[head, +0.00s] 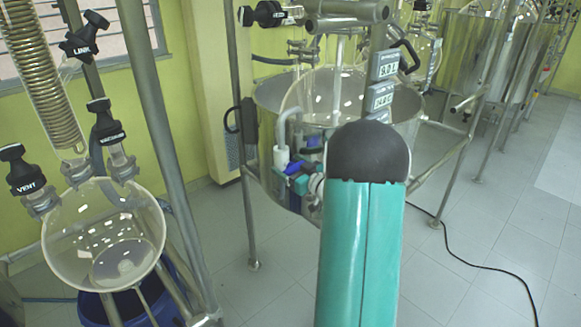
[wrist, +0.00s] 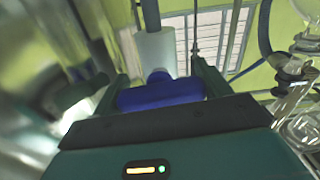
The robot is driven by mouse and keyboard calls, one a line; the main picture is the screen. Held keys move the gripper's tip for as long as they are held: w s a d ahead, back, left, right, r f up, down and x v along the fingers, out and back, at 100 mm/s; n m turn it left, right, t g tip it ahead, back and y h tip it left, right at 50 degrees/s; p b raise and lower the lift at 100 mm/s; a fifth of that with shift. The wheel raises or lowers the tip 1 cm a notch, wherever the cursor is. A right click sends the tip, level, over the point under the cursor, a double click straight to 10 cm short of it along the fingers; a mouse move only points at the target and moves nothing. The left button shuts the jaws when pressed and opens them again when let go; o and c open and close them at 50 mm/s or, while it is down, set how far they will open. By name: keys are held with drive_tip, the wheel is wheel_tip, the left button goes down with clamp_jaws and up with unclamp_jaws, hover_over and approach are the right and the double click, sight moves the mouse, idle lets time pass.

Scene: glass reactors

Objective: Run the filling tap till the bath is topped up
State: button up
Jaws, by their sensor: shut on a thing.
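The bath is a round steel vessel (head: 268,93) around a clear glass reactor flask (head: 322,90) in the middle of the head view. A white cylinder with a grey bent pipe (head: 281,157) is at its near side. The filling tap has a blue handle (wrist: 160,95), seen close up in the wrist view below a white cylinder (wrist: 155,50). My gripper (wrist: 161,84) is shut on this handle, one finger on each side. In the head view my arm hides part of the bath's front and most of my gripper. I cannot make out the water level.
Two small digital displays (head: 384,65) are mounted above the bath. A round glass flask (head: 104,235) with black valve knobs hangs in a metal frame at left, above a blue bucket (head: 120,308). A black cable (head: 490,268) lies on the tiled floor at right.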

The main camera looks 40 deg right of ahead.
drive_tip(key=shift+n, duration=2.5)
drive_tip(key=o, duration=0.7)
drive_tip(key=s, duration=1.3)
drive_tip(key=shift+s+d, duration=0.2)
drive_tip(key=shift+s, duration=0.2)
